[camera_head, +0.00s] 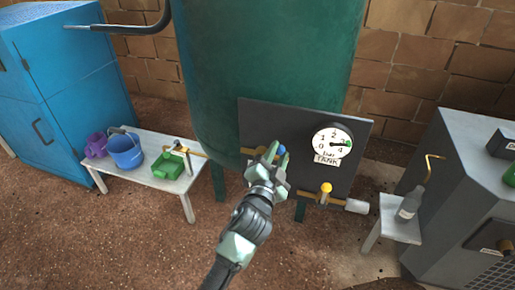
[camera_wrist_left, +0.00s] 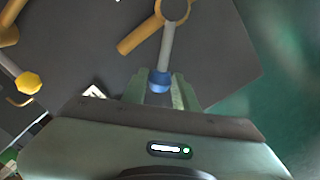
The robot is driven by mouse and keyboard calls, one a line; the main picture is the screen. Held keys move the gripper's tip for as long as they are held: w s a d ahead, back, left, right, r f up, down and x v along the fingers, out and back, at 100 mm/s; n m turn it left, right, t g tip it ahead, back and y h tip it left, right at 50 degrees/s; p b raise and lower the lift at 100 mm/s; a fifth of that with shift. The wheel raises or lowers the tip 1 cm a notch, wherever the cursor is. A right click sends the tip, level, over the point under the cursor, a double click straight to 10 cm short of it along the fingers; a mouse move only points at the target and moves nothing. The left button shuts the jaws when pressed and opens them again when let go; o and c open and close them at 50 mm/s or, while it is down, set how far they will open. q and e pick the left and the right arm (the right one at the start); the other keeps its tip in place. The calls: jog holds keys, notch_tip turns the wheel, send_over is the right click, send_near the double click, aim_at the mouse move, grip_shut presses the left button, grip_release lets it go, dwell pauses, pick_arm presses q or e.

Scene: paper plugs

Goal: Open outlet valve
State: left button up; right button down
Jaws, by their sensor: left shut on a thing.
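A dark panel (camera_head: 352,150) stands in front of the green tank (camera_head: 265,60). A blue-tipped valve handle (camera_wrist_left: 160,78) with a grey stem joins a brass pipe fitting (camera_wrist_left: 175,10) in the left wrist view; its blue tip also shows in the head view (camera_head: 281,150). My left gripper (camera_head: 273,157) is at this handle, its fingers (camera_wrist_left: 162,90) shut around the blue tip. A second valve with a yellow knob (camera_head: 326,187) sits on a brass pipe lower right; its knob also shows in the left wrist view (camera_wrist_left: 28,83). I cannot read which valve is the outlet.
A round gauge (camera_head: 332,142) with a "TANK" label is on the panel. A white bench (camera_head: 135,150) at left holds a purple item, a blue bucket (camera_head: 125,150) and a green item. A small stool (camera_head: 393,220) with a grey bottle and a grey cabinet (camera_head: 455,190) stand at right.

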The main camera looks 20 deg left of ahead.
pick_arm(q)
jog(key=shift+d+f+m+b, duration=0.15)
jog(key=shift+d+f+m, duration=0.3)
jog(key=shift+m, duration=0.3)
jog(key=shift+d+f+m+b, duration=0.2)
jog(key=shift+f+m, duration=0.3)
jog(key=shift+m, duration=0.25)
pick_arm(e)
jog(key=shift+w+r, duration=0.1)
jog(key=shift+r, duration=0.85)
pick_arm(q)
jog(key=shift+d+f+m+b, duration=0.2)
jog(key=shift+f+m, duration=0.35)
jog(key=shift+m, duration=0.2)
jog(key=shift+d+f+m+b, duration=0.2)
jog(key=shift+f+m, duration=0.35)
jog(key=shift+m, duration=0.2)
pick_arm(e)
jog(key=shift+w+r, duration=0.15)
jog(key=shift+r, duration=0.6)
jog(key=shift+w+r, duration=0.15)
jog(key=shift+r, duration=0.6)
